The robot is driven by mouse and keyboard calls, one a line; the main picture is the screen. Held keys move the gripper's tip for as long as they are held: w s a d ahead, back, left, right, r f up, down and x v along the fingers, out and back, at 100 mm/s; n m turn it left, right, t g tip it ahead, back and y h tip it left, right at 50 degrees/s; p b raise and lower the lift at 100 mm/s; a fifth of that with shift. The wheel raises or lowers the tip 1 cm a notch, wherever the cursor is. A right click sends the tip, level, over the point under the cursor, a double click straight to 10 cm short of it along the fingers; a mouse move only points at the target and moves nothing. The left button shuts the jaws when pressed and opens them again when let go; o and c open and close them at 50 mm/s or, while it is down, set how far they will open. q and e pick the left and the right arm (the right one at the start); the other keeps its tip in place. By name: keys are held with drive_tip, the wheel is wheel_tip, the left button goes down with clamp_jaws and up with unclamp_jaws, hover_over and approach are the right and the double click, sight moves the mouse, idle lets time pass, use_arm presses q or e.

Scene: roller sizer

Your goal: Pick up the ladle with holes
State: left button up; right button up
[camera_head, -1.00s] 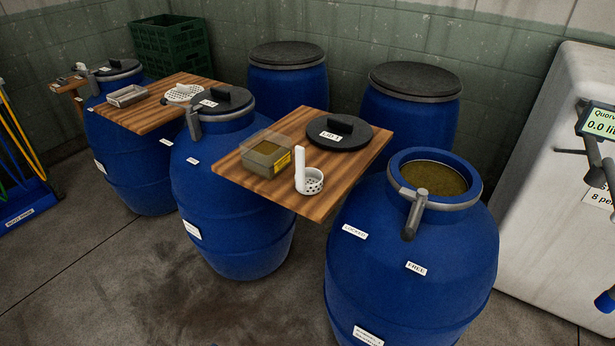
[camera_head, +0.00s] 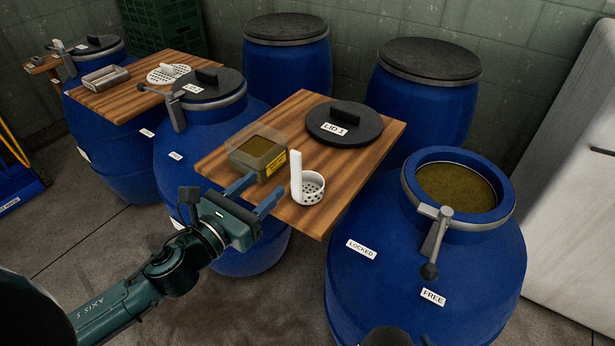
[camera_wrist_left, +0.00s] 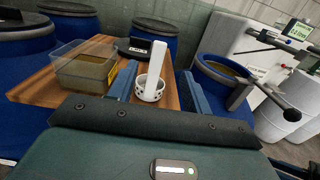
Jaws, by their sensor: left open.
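The ladle with holes (camera_head: 309,188) is a white perforated cup with an upright flat handle. It stands near the front edge of the wooden board (camera_head: 350,154) between the barrels. In the left wrist view the ladle (camera_wrist_left: 153,75) appears between the two fingers, beyond their tips. My left gripper (camera_head: 262,190) is open and empty, at the board's front left edge, left of the ladle and apart from it. My right gripper is not in view.
A tub with a yellow label (camera_head: 257,158) stands left of the ladle, close to my left gripper. A black lid marked LID 1 (camera_head: 343,124) lies behind. An open blue barrel (camera_head: 420,270) with a clamp lever stands to the right. Another board (camera_head: 125,92) lies further left.

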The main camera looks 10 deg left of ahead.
sight(294, 158)
use_arm(q)
drive_tip(key=p+x, duration=0.1)
drive_tip(key=x, duration=0.5)
drive_tip(key=p+x, duration=0.1)
drive_tip(key=x, duration=0.4)
drive_tip(key=shift+w+f, duration=0.1)
drive_tip(key=shift+w, duration=0.2)
use_arm(e)
drive_tip(key=shift+s+d+f+g+h, duration=0.15)
drive_tip(key=shift+s+d+g+h, duration=0.2)
drive_tip(key=shift+d, duration=0.3)
use_arm(q)
drive_tip(key=shift+c, duration=0.2)
